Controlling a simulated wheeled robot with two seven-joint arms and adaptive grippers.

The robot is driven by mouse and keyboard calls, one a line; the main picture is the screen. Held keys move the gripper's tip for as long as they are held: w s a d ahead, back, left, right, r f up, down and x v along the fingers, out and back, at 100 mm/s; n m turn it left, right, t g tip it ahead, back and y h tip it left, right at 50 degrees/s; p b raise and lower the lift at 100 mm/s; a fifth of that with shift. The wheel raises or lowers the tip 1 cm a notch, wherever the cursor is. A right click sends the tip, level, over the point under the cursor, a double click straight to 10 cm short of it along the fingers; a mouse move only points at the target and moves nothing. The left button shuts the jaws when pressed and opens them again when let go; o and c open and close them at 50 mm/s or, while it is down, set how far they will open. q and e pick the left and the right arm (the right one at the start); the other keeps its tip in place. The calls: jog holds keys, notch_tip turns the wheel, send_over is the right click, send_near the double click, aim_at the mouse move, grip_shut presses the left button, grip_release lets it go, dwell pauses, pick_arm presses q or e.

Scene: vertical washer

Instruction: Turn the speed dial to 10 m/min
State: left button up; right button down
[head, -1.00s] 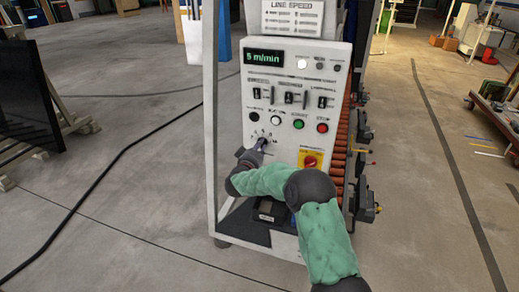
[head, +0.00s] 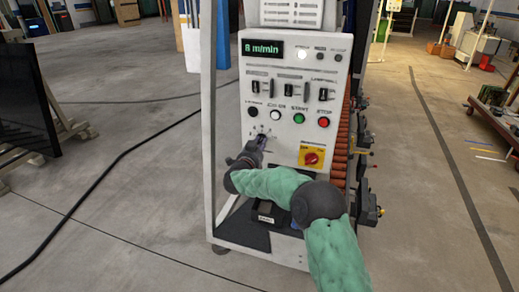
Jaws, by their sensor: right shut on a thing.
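The speed dial (head: 262,137) is on the lower left of the washer's white control panel (head: 285,75), with scale marks around it. The green display (head: 262,49) at the top of the panel reads 8 m/min. My right gripper (head: 260,147) is at the dial, shut on it, and hides most of the knob. My right arm, in green sleeve, reaches in from the bottom right. My left gripper is not in view.
Above the dial are a row of black, white, green and red buttons (head: 299,118) and several black switches. A red rotary switch on a yellow plate (head: 312,157) is just right of my gripper. A black cable (head: 95,186) runs across the floor at left.

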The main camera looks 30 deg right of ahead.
jog(key=shift+f+m+b, duration=0.2)
jog(key=shift+m+b, duration=1.55)
jog(key=shift+m, duration=0.5)
jog(key=shift+f+m+b, duration=0.15)
jog(key=shift+m+b, duration=1.55)
jog(key=shift+m, duration=0.55)
jog(key=c, duration=1.1)
grip_release()
jog(key=shift+c, duration=0.2)
jog(key=shift+a+r, duration=0.1)
jog(key=v, duration=1.2)
